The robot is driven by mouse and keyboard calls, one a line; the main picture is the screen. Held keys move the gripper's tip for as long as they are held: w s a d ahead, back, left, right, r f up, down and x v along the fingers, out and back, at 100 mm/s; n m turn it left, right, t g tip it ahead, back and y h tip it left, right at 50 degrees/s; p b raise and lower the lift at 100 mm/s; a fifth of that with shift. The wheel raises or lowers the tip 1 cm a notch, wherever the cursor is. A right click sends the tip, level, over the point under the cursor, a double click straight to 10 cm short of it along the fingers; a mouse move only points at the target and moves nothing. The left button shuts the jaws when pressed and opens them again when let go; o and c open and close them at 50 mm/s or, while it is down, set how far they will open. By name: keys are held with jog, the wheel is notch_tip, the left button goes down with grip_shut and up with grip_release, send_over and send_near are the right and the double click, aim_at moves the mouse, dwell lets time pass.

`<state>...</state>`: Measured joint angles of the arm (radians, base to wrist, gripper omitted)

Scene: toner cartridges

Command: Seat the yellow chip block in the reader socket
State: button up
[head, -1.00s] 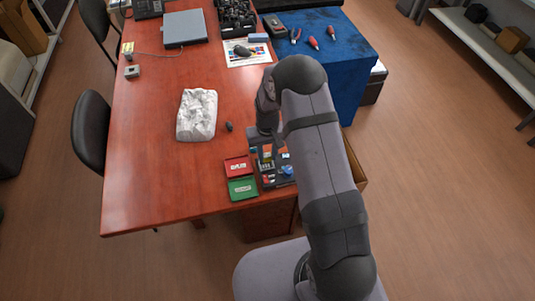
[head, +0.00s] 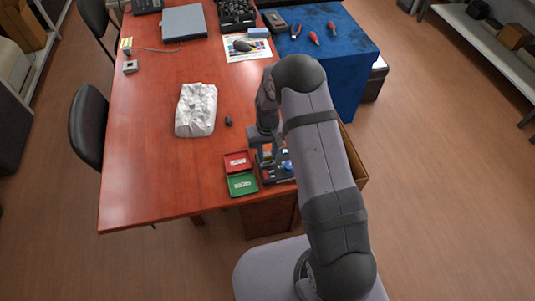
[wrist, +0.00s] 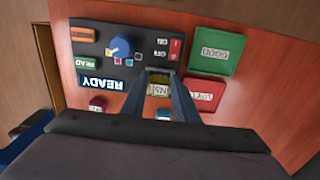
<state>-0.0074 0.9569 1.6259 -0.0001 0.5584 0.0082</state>
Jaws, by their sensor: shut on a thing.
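My gripper (wrist: 159,76) points down over the dark reader unit (wrist: 150,45), with its fingers close together at the unit's edge in the wrist view. A yellowish piece with dark lettering (wrist: 159,89) shows between the fingers, and I take it as the yellow chip block. The fingers are shut on it. The socket cannot be made out, so I cannot tell whether the block touches it. The reader has a blue knob (wrist: 121,47) and a READY sign (wrist: 100,81). In the head view my arm partly covers the reader (head: 277,176).
A green tray (wrist: 232,62) and a red tray (wrist: 214,94) lie beside the reader. A magenta piece (wrist: 97,102) is near the fingers. A crumpled white bag (head: 196,108) and a small dark object (head: 228,121) stand farther back.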

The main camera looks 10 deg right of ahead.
jog(key=shift+f+b, duration=0.75)
jog(key=shift+f, duration=0.15)
dwell(1.6)
jog(key=o, duration=1.1)
jog(key=shift+r, duration=0.1)
jog(key=shift+r+p, duration=1.7)
jog(key=shift+r, duration=0.6)
jog(key=shift+s, duration=0.1)
